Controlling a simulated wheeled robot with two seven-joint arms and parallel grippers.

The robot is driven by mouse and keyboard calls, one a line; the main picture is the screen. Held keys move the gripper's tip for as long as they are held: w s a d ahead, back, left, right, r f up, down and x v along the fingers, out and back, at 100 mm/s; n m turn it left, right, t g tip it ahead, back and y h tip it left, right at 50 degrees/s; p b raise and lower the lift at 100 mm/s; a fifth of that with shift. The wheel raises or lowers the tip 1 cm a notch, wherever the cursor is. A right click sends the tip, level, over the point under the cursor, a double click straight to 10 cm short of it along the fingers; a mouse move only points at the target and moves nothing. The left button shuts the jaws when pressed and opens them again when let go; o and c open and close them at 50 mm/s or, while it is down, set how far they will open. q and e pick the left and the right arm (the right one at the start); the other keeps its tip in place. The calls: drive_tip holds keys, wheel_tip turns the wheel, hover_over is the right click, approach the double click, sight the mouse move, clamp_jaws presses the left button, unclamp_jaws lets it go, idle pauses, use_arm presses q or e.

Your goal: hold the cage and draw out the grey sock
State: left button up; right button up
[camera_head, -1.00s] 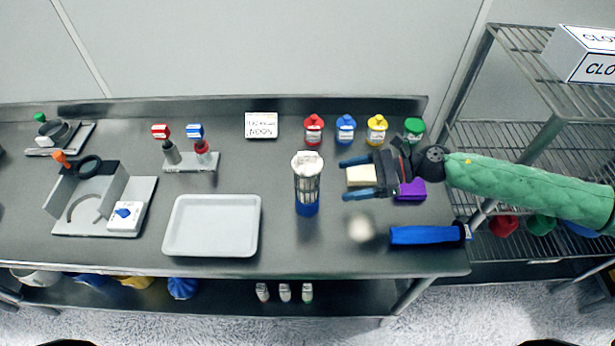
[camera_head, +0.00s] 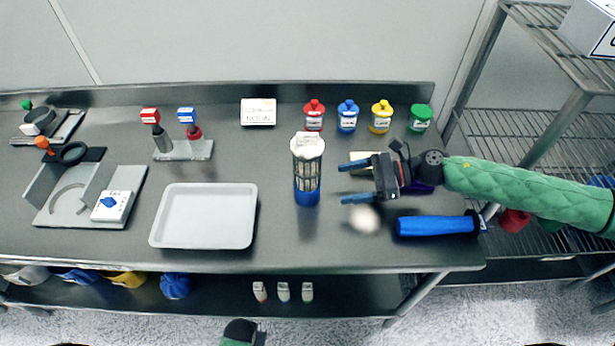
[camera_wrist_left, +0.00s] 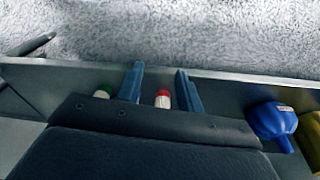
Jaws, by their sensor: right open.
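The cage (camera_head: 307,177) stands upright on the table, with a pale rim and top, slotted sides and a blue base. Greyish material shows through its slots; I cannot tell clearly that this is the grey sock. My right gripper (camera_head: 342,182) is open and empty just right of the cage, its two blue fingers pointing at it but apart from it. My left gripper (camera_wrist_left: 161,78) is open in the left wrist view, with nothing held between its blue fingers. In the head view only a dark and green part of my left arm shows at the bottom edge.
A white tray (camera_head: 203,217) lies left of the cage. A blue cylinder (camera_head: 437,226) lies at the right front, beside a round pale object (camera_head: 364,219). Several coloured jars (camera_head: 347,117) line the back. A wire shelf (camera_head: 510,130) stands at right. Capped bottles (camera_head: 283,291) stand below the tabletop.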

sight(312, 189)
drive_tip(key=p+x, duration=0.2)
drive_tip(key=x, duration=0.5)
drive_tip(key=shift+a+p, duration=0.1)
drive_tip(key=shift+p, duration=0.25)
use_arm(q)
wheel_tip(312, 189, down, 8)
drive_tip(key=s+a, duration=0.1)
drive_tip(key=a, duration=0.1)
drive_tip(key=shift+s+t, duration=0.3)
drive_tip(key=shift+s, duration=0.05)
use_arm(e)
drive_tip(key=shift+x, duration=1.3)
use_arm(q)
drive_tip(key=shift+f, duration=0.1)
use_arm(e)
drive_tip(key=c, duration=0.7)
